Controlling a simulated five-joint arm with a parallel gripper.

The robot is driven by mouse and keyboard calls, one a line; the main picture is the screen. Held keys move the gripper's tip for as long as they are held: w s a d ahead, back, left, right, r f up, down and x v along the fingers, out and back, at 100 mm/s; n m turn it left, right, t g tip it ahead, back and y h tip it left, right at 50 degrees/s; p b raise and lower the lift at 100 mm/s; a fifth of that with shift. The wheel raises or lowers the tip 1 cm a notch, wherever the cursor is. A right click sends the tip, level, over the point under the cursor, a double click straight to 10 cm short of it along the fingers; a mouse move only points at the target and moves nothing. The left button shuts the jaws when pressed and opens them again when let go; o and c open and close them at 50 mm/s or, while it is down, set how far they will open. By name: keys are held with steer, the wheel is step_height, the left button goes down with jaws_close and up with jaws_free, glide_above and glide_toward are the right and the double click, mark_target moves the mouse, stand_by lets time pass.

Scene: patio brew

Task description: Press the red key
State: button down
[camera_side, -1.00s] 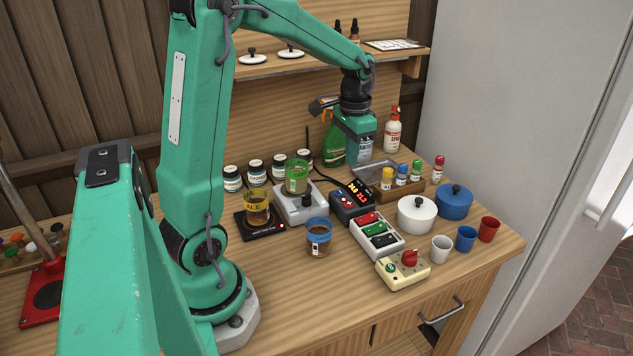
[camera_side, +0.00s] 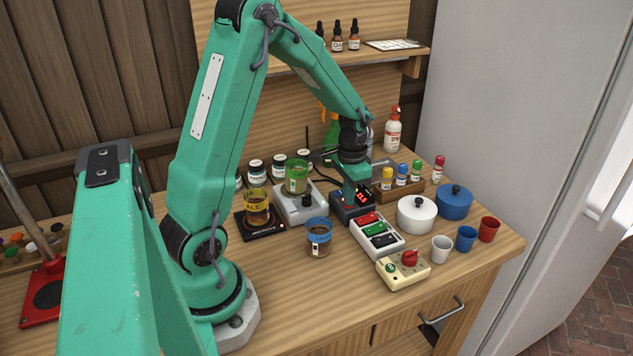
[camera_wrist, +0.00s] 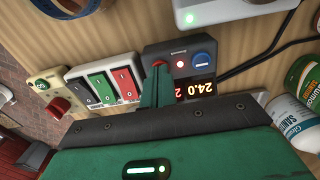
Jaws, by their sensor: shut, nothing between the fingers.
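The dark controller box (camera_side: 368,204) sits mid-counter, with a lit display on its top. In the wrist view the controller (camera_wrist: 192,48) shows a red key (camera_wrist: 159,63), a blue key (camera_wrist: 202,57) and a small red light between them. My gripper (camera_wrist: 158,76) is shut and empty, pointing down at the red key and covering part of it. Whether the tips touch the key or hover just above it, I cannot tell. In the side view my gripper (camera_side: 349,202) is over the controller's near left part and hides its keys.
A white switch bank (camera_side: 384,248) with red, green and black rockers lies in front of the controller. A cream box (camera_side: 403,282) with a red knob is nearer. A scale (camera_side: 301,213) bearing a green-banded glass stands left. A white pot (camera_side: 416,216) stands right.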

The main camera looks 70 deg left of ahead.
steer(key=shift+f, duration=0.1)
steer(key=shift+s+f, duration=0.1)
steer(key=shift+f, duration=0.8)
steer(key=shift+r, duration=0.1)
step_height(320, 180, up, 15)
steer(key=shift+w, duration=0.2)
stand_by(0.5)
stand_by(2.4)
steer(key=shift+r, duration=0.4)
